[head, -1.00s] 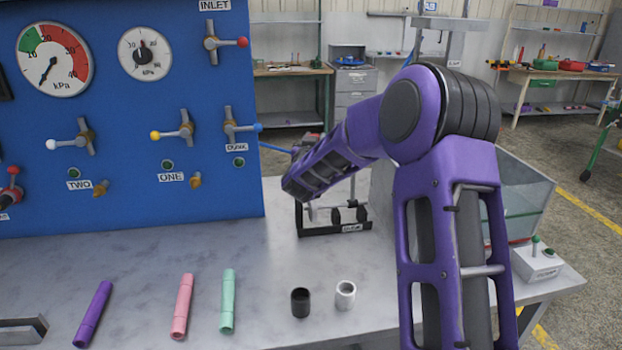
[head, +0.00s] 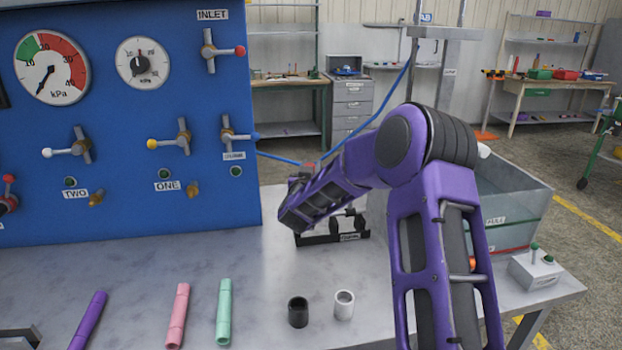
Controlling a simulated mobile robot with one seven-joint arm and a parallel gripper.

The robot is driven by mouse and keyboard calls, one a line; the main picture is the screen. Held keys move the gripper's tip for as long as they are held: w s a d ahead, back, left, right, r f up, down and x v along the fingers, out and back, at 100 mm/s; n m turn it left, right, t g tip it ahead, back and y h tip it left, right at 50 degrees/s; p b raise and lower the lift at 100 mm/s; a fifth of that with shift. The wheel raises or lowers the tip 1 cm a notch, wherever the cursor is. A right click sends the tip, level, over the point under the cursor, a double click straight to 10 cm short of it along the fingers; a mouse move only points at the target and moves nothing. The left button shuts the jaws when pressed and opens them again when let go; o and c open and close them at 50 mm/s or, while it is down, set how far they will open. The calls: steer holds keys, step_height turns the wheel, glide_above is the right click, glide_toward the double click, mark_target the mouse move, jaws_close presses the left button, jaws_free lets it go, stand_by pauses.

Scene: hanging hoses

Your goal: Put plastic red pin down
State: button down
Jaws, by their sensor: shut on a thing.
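My gripper is hidden behind my purple forearm, which reaches left over the bench towards the blue panel, so its fingers cannot be seen. I cannot make out the plastic red pin for sure. A small reddish spot shows just above the far end of my forearm, by the blue hose (head: 378,128), too small to name. A small orange-red spot also shows through the opening in my near arm link. A black rack (head: 351,237) with a label stands on the bench (head: 255,295), partly behind my forearm.
The blue panel (head: 130,205) with gauges and valves stands at left. Purple (head: 88,320), pink (head: 177,315) and green (head: 224,312) tubes lie in front, beside black (head: 298,312) and white (head: 344,304) cylinders.

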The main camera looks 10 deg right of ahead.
step_height(320, 180, down, 3)
